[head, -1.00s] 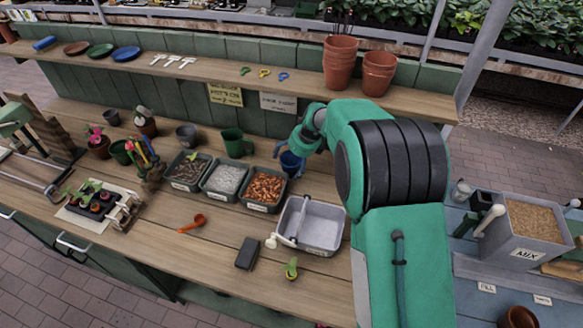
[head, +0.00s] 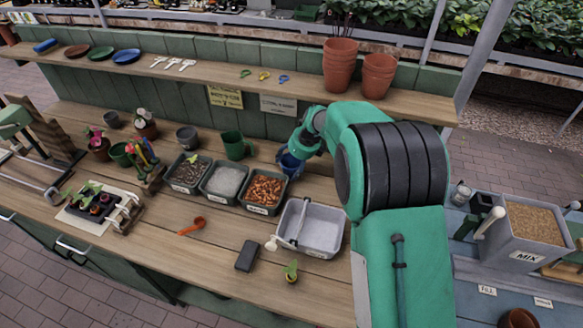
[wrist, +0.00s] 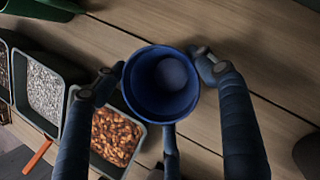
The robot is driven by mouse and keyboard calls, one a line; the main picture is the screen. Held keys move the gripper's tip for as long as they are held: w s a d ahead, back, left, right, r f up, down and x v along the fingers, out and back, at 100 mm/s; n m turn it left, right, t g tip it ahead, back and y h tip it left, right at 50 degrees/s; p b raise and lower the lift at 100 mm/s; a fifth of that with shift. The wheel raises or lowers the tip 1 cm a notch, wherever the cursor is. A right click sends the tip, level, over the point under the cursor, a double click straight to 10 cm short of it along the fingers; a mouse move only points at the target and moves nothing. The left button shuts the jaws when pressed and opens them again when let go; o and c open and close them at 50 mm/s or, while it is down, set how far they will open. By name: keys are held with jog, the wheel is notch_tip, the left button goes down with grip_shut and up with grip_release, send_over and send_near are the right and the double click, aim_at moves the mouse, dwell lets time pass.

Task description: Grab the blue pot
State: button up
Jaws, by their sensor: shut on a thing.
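The blue pot (head: 291,163) is on the wooden bench behind the tray of orange-brown chips, partly hidden by my arm in the head view. In the wrist view the blue pot (wrist: 161,84) shows from above, its round mouth open and its inside empty. My gripper (wrist: 160,75) has dark fingers on the left and right sides of the pot and one below it. The fingers are shut on the pot near its rim. In the head view my gripper is mostly hidden behind my wrist. I cannot tell whether the pot touches the bench.
A grey basin (head: 318,230) is in front. Terracotta pots (head: 340,65) stand on the shelf above. Bench between mug and pot is clear.

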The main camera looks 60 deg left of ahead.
jog(key=shift+r, duration=0.1)
jog(key=shift+r+p, duration=0.5)
jog(key=shift+r, duration=1.1)
jog(key=w+d, duration=0.3)
jog(key=d, duration=0.5)
jog(key=w+d+p, duration=0.1)
jog(key=w+d, duration=0.2)
jog(key=d, duration=0.6)
